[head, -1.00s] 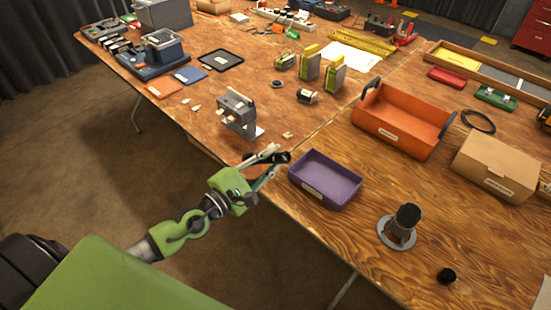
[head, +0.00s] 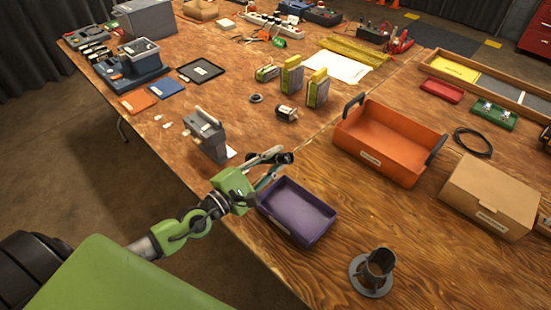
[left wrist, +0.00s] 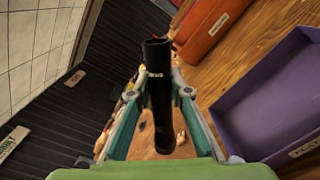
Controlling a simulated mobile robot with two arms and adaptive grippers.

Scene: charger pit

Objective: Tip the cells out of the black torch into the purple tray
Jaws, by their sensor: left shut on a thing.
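The black torch (left wrist: 158,95) is a dark tube with a thin pale ring, held between the fingers of my left gripper (left wrist: 158,105) in the left wrist view. In the head view my left gripper (head: 272,166) is shut on the torch (head: 287,158) by the far left edge of the purple tray (head: 299,208). Only a short part of the torch shows there, and its exact tilt is hard to tell. The tray also shows in the left wrist view (left wrist: 262,92), right of the torch. Its visible floor is bare. No cells are visible. My right gripper is out of view.
A dark round stand (head: 371,273) with an upright cup is near the tray's right. An orange bin (head: 388,150) and a cardboard box (head: 488,195) stand beyond. A grey device (head: 207,135) stands left of the gripper. Wood between tray and bin is clear.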

